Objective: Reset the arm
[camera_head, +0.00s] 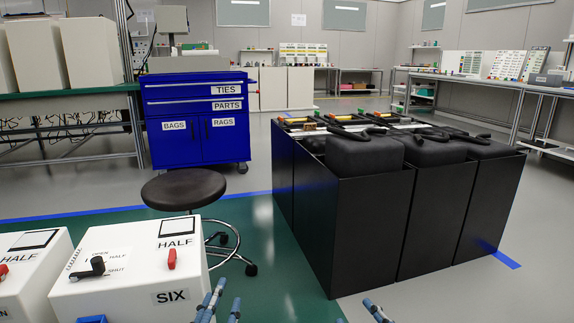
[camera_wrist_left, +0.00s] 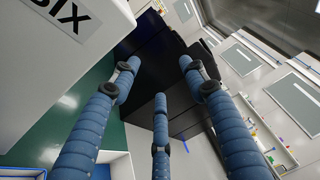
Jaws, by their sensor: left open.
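My left gripper (camera_head: 219,300) shows at the bottom of the head view, just right of the white cabinet marked SIX (camera_head: 128,282). In the left wrist view its three blue fingers (camera_wrist_left: 160,90) are spread, with nothing between them. The SIX cabinet also shows at the upper left of the wrist view (camera_wrist_left: 50,60), beside the fingers. It has a black lever (camera_head: 92,268) near OPEN, HALF and SHUT marks and a red handle (camera_head: 172,259). My right gripper (camera_head: 376,312) shows only as blue fingertips at the bottom edge; its opening is unclear.
Another white cabinet (camera_head: 40,255) stands at the left. A round black stool (camera_head: 184,188) stands behind SIX. Large black bins (camera_head: 370,235) holding black cases fill the centre right. A blue tool cabinet (camera_head: 197,120) stands farther back. Grey floor is open at the right.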

